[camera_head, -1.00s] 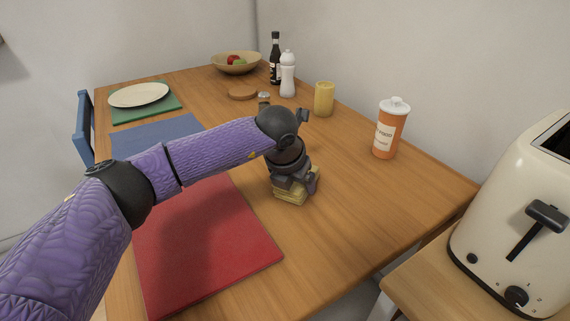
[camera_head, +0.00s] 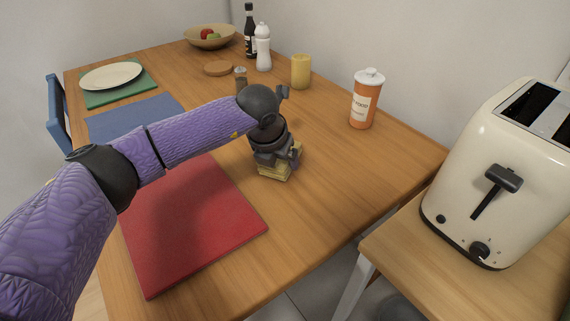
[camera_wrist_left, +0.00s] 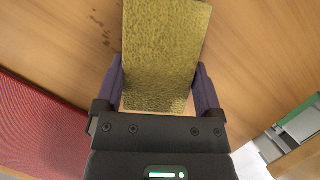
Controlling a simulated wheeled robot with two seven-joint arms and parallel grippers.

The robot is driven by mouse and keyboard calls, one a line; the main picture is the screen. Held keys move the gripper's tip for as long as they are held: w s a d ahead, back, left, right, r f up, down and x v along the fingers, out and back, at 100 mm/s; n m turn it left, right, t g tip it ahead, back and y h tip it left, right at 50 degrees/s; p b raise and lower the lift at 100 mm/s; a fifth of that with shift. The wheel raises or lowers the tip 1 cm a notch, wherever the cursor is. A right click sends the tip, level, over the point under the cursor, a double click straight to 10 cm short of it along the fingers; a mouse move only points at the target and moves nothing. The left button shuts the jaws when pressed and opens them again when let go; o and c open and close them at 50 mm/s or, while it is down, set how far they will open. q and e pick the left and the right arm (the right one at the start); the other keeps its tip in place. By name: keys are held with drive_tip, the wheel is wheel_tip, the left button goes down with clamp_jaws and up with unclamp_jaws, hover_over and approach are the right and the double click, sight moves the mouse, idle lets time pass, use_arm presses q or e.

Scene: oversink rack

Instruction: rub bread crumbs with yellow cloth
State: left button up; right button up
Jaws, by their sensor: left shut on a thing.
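My left gripper (camera_head: 277,160) is shut on a folded yellow cloth (camera_head: 272,174), low over the wooden table just right of the red mat. In the left wrist view the cloth (camera_wrist_left: 166,50) is a thick, rough yellow block between the two fingers of the gripper (camera_wrist_left: 160,86). I cannot tell whether the cloth touches the table. Small dark specks, likely bread crumbs (camera_wrist_left: 105,38), lie on the wood left of the cloth in the wrist view. The gripper and cloth hide the table under them. My right gripper is not in view.
A red mat (camera_head: 195,230) lies left of the gripper. An orange canister (camera_head: 363,103), a yellow cup (camera_head: 300,72), a white bottle (camera_head: 263,48) and a dark bottle (camera_head: 250,32) stand toward the back. A toaster (camera_head: 500,180) stands at right. Bare wood lies right of the gripper.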

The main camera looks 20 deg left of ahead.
use_arm(q)
drive_tip(key=shift+w+a, duration=0.1)
drive_tip(key=shift+a, duration=0.05)
drive_tip(key=w+a+b, duration=0.1)
drive_tip(key=a, duration=0.2)
drive_tip(key=shift+w+f+b, duration=0.15)
drive_tip(key=shift+w+b, duration=0.2)
drive_tip(key=shift+w+a+b, duration=0.5)
drive_tip(key=shift+a+b, duration=0.05)
drive_tip(key=shift+a, duration=0.3)
drive_tip(key=shift+w+a+b, duration=0.5)
drive_tip(key=shift+a, duration=0.35)
drive_tip(key=shift+r, duration=0.25)
wheel_tip(320, 180, up, 6)
drive_tip(key=p, duration=0.5)
drive_tip(key=shift+r, duration=0.2)
drive_tip(key=shift+f, duration=0.2)
wheel_tip(320, 180, up, 3)
drive_tip(key=shift+p, duration=1.15)
